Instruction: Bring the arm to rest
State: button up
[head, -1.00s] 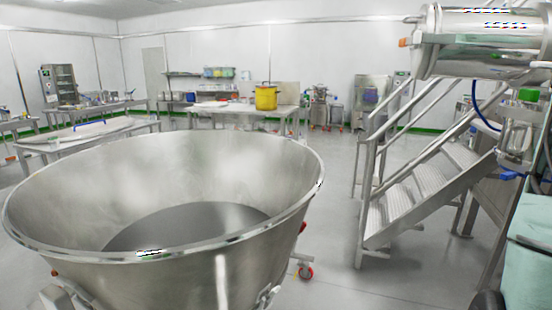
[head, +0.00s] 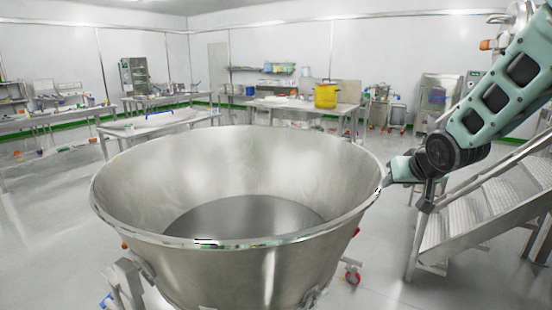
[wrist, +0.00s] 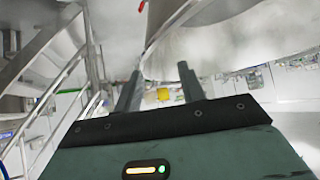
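My arm (head: 500,100) reaches in from the upper right of the head view. Its end is close by the right rim of a large steel bowl (head: 230,270). I cannot tell from the head view whether it touches the rim. In the wrist view my gripper (wrist: 159,74) shows two dark fingers with a clear gap between them. It is open and nothing is held.
Metal stairs (head: 485,215) with railings stand to the right, behind the arm. A steel table (head: 150,125) is behind the bowl on the left. Open floor (head: 50,230) lies left of the bowl.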

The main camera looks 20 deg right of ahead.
jog(key=s+a+f+n+g+y, duration=0.25)
jog(key=s+a, duration=0.35)
jog(key=a, duration=0.5)
jog(key=s+a+f+n+g+y, duration=0.1)
jog(key=s+a+n+g, duration=0.2)
jog(key=s+a, duration=0.55)
jog(key=s+a+f+n+g+p, duration=0.1)
jog(key=s+a+n+g, duration=0.3)
jog(key=s+a, duration=0.6)
jog(key=s+n, duration=0.1)
jog(key=s, duration=0.2)
jog(key=shift+s+a+f+h, duration=0.2)
jog(key=shift+s+a+h, duration=0.05)
jog(key=shift+a+h, duration=0.1)
